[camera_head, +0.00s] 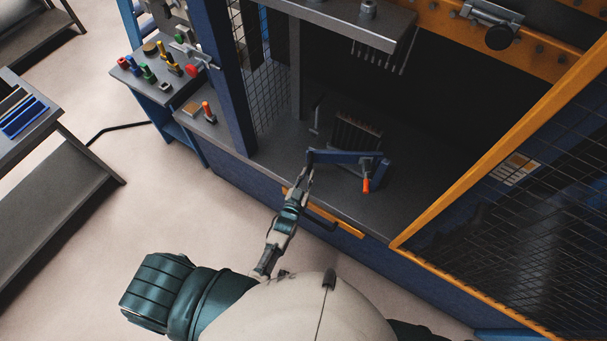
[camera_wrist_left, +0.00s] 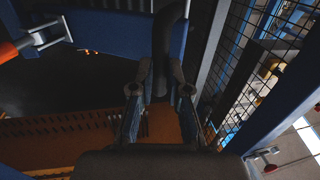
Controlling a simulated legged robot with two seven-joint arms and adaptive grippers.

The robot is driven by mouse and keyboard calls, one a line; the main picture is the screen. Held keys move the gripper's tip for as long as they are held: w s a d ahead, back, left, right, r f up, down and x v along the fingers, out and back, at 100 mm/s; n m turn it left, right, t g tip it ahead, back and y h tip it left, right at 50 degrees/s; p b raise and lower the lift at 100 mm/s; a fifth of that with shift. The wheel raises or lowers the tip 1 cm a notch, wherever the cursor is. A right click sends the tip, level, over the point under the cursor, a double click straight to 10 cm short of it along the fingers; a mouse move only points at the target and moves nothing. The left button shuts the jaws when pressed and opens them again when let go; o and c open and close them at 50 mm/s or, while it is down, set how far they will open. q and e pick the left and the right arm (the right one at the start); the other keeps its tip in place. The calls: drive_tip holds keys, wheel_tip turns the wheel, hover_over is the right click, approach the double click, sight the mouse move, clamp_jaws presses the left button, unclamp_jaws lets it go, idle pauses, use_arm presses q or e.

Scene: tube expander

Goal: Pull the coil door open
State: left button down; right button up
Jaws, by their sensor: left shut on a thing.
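The coil door is a blue bar (camera_head: 345,157) across the front of the finned coil (camera_head: 356,132) inside the machine. An orange-red latch handle (camera_head: 366,185) hangs near its right end. My left gripper (camera_head: 303,178) is at the bar's left end. In the left wrist view the blue bar (camera_wrist_left: 110,32) crosses the top, with a curved black handle (camera_wrist_left: 166,45) in front of it. The fingers of my left gripper (camera_wrist_left: 160,88) stand on both sides of this handle and are shut on it. My right gripper is out of view.
The machine's orange-framed mesh guard door (camera_head: 500,150) stands open at the right. A blue post (camera_head: 228,80) and mesh panel bound the opening at the left. A control panel (camera_head: 165,75) with coloured knobs stands further left. Open floor (camera_head: 150,210) lies left of the machine.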

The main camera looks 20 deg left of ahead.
use_arm(q)
drive_tip(key=shift+s+d, duration=0.7)
drive_tip(key=shift+d, duration=0.3)
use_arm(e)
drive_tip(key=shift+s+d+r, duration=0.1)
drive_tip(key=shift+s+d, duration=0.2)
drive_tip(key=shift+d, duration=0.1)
use_arm(q)
drive_tip(key=shift+r, duration=0.1)
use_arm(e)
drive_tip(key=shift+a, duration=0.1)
use_arm(q)
drive_tip(key=c, duration=1.1)
unclamp_jaws()
drive_tip(key=shift+d, duration=0.15)
drive_tip(key=shift+w+d, duration=0.15)
drive_tip(key=shift+d, duration=0.15)
drive_tip(key=shift+a, duration=0.4)
drive_tip(key=shift+d, duration=0.1)
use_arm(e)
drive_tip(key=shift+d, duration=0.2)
